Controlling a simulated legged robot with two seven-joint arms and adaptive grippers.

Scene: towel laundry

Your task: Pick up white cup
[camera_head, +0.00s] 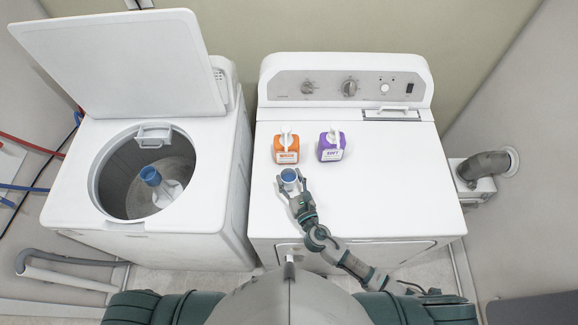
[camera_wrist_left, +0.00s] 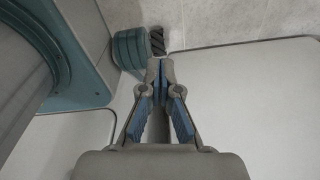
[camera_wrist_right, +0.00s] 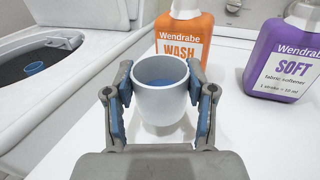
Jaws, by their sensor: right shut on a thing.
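The white cup (camera_wrist_right: 160,101) is upright between the fingers of my right gripper (camera_wrist_right: 160,105), which is shut on it, with a finger on either side. In the head view the cup (camera_head: 289,176) shows a blue inside and is over the dryer top, in front of the orange bottle. I cannot tell whether its base touches the dryer. My left gripper (camera_wrist_left: 158,75) shows in the left wrist view with its fingertips together and nothing between them. It is not visible in the head view.
An orange wash bottle (camera_head: 287,151) and a purple softener bottle (camera_head: 331,147) stand on the white dryer (camera_head: 400,190) behind the cup. The washer (camera_head: 75,205) at left has its lid up and drum open. The dryer top right of my right arm is clear.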

